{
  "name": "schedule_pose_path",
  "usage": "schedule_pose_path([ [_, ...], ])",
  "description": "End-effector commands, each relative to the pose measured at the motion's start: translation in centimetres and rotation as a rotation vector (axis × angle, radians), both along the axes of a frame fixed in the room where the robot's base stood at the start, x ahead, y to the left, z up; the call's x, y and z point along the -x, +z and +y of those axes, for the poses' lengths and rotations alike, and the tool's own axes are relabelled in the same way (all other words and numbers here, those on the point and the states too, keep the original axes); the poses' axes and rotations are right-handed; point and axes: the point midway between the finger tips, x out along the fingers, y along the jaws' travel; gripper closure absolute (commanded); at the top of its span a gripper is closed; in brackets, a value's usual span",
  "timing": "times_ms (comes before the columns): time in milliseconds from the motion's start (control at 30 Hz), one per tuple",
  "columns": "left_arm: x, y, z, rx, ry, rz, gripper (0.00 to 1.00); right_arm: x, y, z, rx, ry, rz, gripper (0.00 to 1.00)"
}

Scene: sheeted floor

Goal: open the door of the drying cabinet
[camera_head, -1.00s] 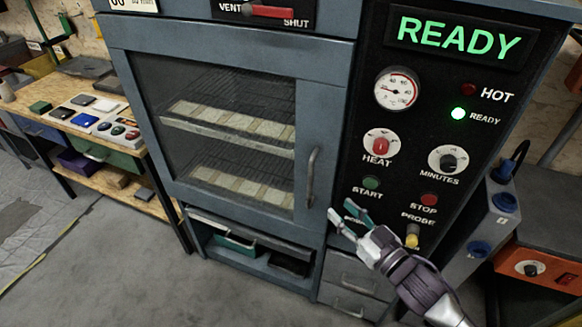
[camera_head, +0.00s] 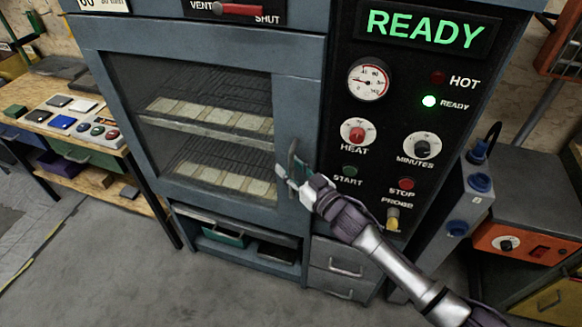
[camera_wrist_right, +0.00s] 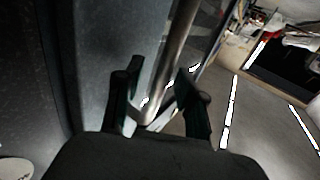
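The drying cabinet has a blue-grey door (camera_head: 298,105) with a large window, and it looks closed in the head view. Its vertical bar handle (camera_head: 293,147) is on the door's right side, partly hidden by my right gripper (camera_head: 287,169). In the right wrist view, the metal handle (camera_wrist_right: 178,55) runs between the two dark fingers of my right gripper (camera_wrist_right: 160,80). The fingers stand apart, one on each side of the bar; I cannot tell whether they touch it. My left gripper is not in view.
A control panel with dials, including the gauge (camera_head: 368,80), is right of the door. Drawers (camera_head: 338,262) are below. A wooden workbench (camera_head: 75,130) stands at the left, and an orange-fronted unit (camera_head: 520,245) at the right. The floor before the door is clear.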

Motion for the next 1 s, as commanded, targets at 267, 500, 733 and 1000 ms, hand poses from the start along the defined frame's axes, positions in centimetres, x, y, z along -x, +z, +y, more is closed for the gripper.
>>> schedule_pose_path([
  [267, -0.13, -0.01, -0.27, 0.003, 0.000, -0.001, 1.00, 0.01, -0.02, -0.02, 0.000, 0.000, 0.000, 0.78],
  [500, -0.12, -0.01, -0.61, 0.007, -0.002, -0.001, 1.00, 0.02, -0.02, -0.04, 0.000, 0.000, 0.000, 1.00],
  [733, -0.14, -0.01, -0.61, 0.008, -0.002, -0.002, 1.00, 0.02, -0.03, -0.04, 0.001, -0.001, 0.001, 1.00],
  [1000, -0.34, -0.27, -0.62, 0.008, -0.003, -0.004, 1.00, 0.81, -0.19, 0.77, -0.004, -0.021, 0.003, 1.00],
])
